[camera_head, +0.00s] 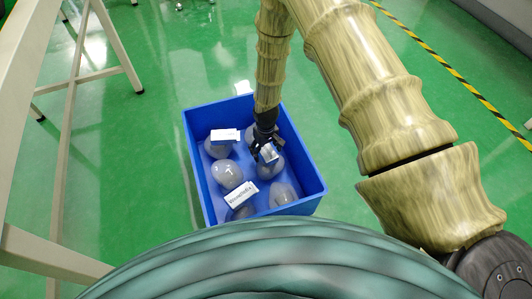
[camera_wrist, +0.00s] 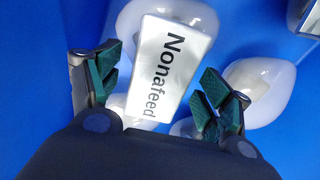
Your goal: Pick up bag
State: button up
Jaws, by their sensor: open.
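Several pale, rounded, translucent bags with white labels lie in the blue crate (camera_head: 196,175). My gripper (camera_head: 262,147) reaches down into the crate on its right side, over one bag (camera_head: 271,167). In the wrist view my gripper (camera_wrist: 160,84) is open, with green-padded fingers on both sides of a white label (camera_wrist: 170,62) reading "Nonafeed". The pale bag (camera_wrist: 132,20) under that label is partly hidden by the label and my gripper. I cannot tell whether the fingers touch the bag. Another bag (camera_wrist: 270,82) lies close to the right finger.
More bags lie left of my gripper, one bare on top (camera_head: 227,173) and one by a label (camera_head: 241,195) at the front. The crate stands on a green floor (camera_head: 140,175). Pale table legs (camera_head: 120,45) stand to the left; yellow-black tape (camera_head: 440,65) runs along the right.

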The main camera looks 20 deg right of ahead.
jog(key=c, duration=1.1)
